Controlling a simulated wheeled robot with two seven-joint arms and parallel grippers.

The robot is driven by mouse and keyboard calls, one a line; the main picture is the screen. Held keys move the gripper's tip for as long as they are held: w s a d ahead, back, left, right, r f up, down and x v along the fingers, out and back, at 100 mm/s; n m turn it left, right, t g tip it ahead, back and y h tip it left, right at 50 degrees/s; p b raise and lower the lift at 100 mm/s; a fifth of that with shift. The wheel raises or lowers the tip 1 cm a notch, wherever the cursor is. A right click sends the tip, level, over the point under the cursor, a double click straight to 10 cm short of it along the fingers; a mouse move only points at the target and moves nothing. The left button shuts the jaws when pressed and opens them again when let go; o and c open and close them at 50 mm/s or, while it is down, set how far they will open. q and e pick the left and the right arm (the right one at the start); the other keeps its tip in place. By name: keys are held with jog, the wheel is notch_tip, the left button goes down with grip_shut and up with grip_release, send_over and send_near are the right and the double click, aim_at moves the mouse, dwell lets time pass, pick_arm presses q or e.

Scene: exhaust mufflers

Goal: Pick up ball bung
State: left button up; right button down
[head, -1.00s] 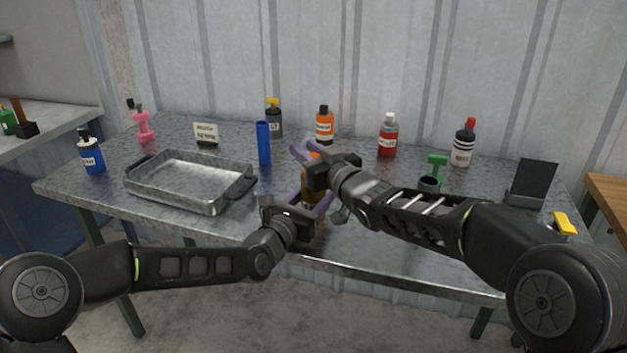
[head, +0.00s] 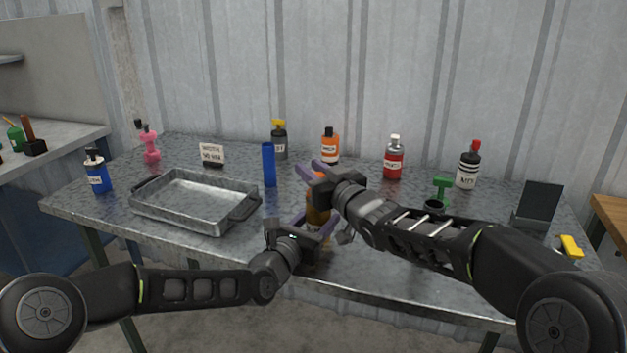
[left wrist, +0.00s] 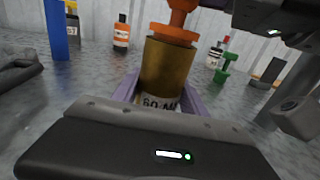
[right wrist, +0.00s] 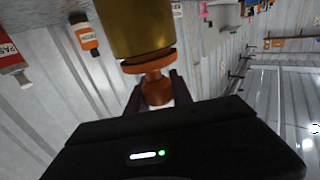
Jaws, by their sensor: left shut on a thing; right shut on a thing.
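The orange ball bung (left wrist: 176,32) has a wide flange and a narrower stem. It sits upright on top of a brass-coloured cylinder (left wrist: 166,72) with a white label, partly cut off in the left wrist view. My right gripper (head: 311,170) is shut on the bung's rounded end (right wrist: 156,88) from above. My left gripper (head: 314,219) is shut around the lower part of the cylinder. In the right wrist view the flange meets the cylinder's end. In the head view my grippers hide much of both pieces.
A metal tray (head: 180,219) lies left on the table. A blue tube (head: 269,165) stands behind my grippers. Several bottles line the back, including an orange one (head: 330,148) and a red one (head: 394,160). A green part (head: 441,187) stands at right.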

notch_tip(320, 180, up, 9)
jog(key=shift+r, duration=0.2)
dwell(0.6)
pick_arm(q)
jog(key=o, duration=1.6)
jog(key=shift+c, duration=0.2)
jog(key=v, duration=1.2)
